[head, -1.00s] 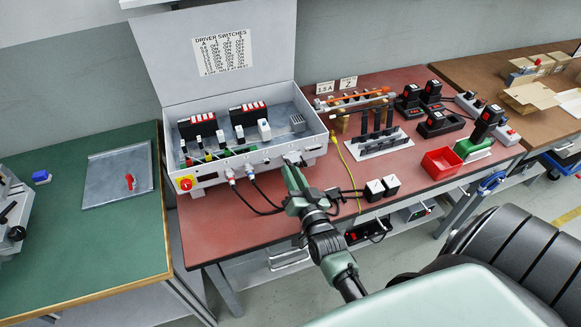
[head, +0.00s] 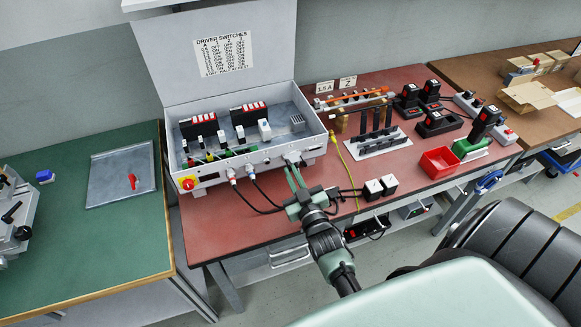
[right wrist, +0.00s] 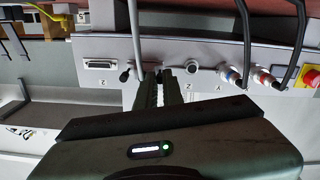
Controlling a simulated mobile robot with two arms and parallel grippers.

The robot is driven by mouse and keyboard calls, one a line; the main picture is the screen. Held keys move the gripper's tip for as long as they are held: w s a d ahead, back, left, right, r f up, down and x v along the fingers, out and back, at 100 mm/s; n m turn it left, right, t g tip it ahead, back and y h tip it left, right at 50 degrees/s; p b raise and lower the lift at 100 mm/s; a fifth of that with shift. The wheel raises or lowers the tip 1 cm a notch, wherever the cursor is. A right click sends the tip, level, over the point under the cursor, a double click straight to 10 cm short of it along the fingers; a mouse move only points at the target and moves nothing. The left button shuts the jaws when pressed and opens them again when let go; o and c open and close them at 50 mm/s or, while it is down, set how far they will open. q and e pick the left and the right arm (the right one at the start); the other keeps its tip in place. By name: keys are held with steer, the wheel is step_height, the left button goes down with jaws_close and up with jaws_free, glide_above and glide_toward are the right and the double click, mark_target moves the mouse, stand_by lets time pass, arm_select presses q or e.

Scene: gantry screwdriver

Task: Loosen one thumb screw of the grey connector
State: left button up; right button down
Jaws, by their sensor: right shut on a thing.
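The grey connector (head: 291,158) sits on the front panel of the white control box (head: 212,176), near its right end. In the right wrist view a grey cable (right wrist: 133,35) runs to it. One dark thumb screw (right wrist: 124,75) shows left of my fingers there. My right gripper (head: 293,178) reaches up to the connector. In the right wrist view its fingers (right wrist: 161,82) are close together on the connector's other thumb screw, which they hide along with part of the connector body. My left gripper is not in view.
Two cables (head: 262,194) with round plugs hang left of my right gripper. An empty D-shaped port (right wrist: 100,64) is beside the connector.

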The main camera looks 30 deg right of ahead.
steer(key=n, duration=0.5)
steer(key=shift+n, duration=0.4)
steer(key=n+b, duration=0.1)
steer(key=n, duration=0.4)
steer(key=n+b, duration=0.1)
steer(key=n, duration=0.1)
steer(key=n+b, duration=0.1)
steer(key=n, duration=0.2)
steer(key=n+b, duration=0.1)
steer(key=n, duration=0.1)
steer(key=shift+a+f+n, duration=0.15)
steer(key=shift+f+n, duration=0.1)
steer(key=shift+n, duration=0.15)
steer(key=shift+r+n+b, duration=0.1)
steer(key=shift+n+b, duration=0.35)
steer(key=shift+n, duration=0.55)
steer(key=shift+r+n, duration=0.1)
steer(key=shift+n, duration=0.3)
steer(key=c, duration=1.8)
jaws_free()
steer(key=shift+s, duration=0.1)
steer(key=shift+o, duration=0.2)
